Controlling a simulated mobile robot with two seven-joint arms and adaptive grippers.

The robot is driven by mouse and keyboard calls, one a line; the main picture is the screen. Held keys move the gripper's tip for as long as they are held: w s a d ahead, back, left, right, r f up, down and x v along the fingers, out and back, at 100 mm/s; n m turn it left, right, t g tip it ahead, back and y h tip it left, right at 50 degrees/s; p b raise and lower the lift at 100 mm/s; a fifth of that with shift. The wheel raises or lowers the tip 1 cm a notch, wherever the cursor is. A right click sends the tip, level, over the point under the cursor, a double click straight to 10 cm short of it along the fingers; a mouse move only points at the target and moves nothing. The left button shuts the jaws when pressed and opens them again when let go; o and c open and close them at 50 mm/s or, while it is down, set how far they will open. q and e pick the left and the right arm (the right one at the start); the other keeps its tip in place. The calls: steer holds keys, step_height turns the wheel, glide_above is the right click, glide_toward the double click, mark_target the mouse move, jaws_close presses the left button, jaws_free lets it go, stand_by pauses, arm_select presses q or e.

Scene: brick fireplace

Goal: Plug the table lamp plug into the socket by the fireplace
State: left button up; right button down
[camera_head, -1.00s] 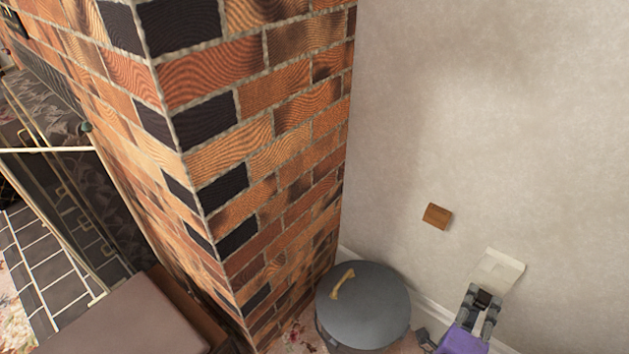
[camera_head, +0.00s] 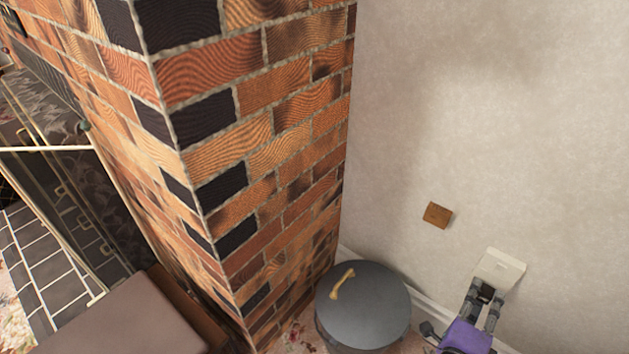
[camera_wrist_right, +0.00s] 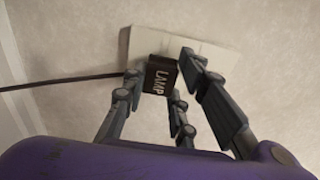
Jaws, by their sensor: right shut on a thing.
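My right gripper (camera_head: 486,296) is low at the right in the head view, just below a white socket plate (camera_head: 500,268) on the wall. It is shut on a small black plug (camera_wrist_right: 160,76) marked "LAMP", which shows between the fingers in the wrist view. The plug is in front of the lower edge of the socket plate (camera_wrist_right: 205,50). I cannot tell whether it touches the plate, and the socket holes are not visible. A dark cord (camera_wrist_right: 60,82) runs left from the plug. My left gripper is not in view.
A grey round lidded bin (camera_head: 362,305) stands left of my right gripper, against the brick chimney (camera_head: 270,150). A brown square plate (camera_head: 437,215) is on the wall above left of the socket. A brown flat-topped piece (camera_head: 130,320) is at the lower left. The wall above is clear.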

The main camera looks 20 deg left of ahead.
steer(key=shift+w+d, duration=0.15)
steer(key=shift+w, duration=0.4)
